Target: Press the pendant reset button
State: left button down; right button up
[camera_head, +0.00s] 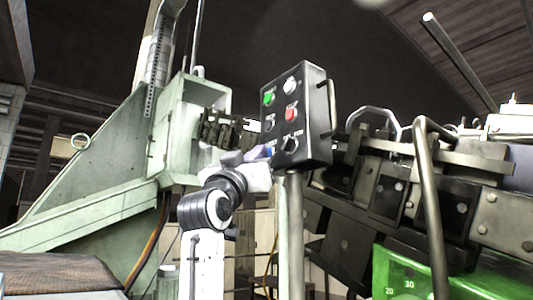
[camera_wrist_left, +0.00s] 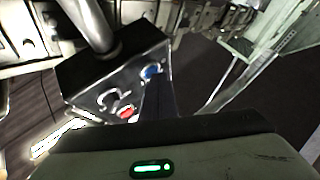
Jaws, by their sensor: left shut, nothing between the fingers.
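The pendant (camera_head: 313,110) is a black box on a pale post, with green, white, red and dark controls on its face. A blue button (camera_head: 269,149) sits low on the face, partly hidden by my left gripper (camera_head: 260,157). The blue button (camera_wrist_left: 152,71) shows clearly in the left wrist view, with the red button (camera_wrist_left: 126,112) below it. My left gripper is shut and empty. Its dark fingers (camera_wrist_left: 156,92) reach to just below the blue button; I cannot tell whether they touch it. The button labels are too small to read. My right gripper is not in view.
The pale post (camera_head: 290,235) stands under the pendant. A green machine frame (camera_head: 90,205) is at left, and dark machine blocks with a bent metal rail (camera_head: 432,200) are at right. A green panel (camera_head: 400,275) is at lower right.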

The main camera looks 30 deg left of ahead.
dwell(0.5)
pick_arm(q)
jog(key=shift+s+a+b, duration=0.25)
jog(key=shift+s+b, duration=0.1)
jog(key=shift+s, duration=0.35)
jog(key=s, duration=0.1)
jog(key=s+a+b, duration=0.1)
jog(key=s, duration=0.1)
jog(key=s+a+b, duration=0.1)
jog(key=shift+s, duration=0.3)
dwell(0.7)
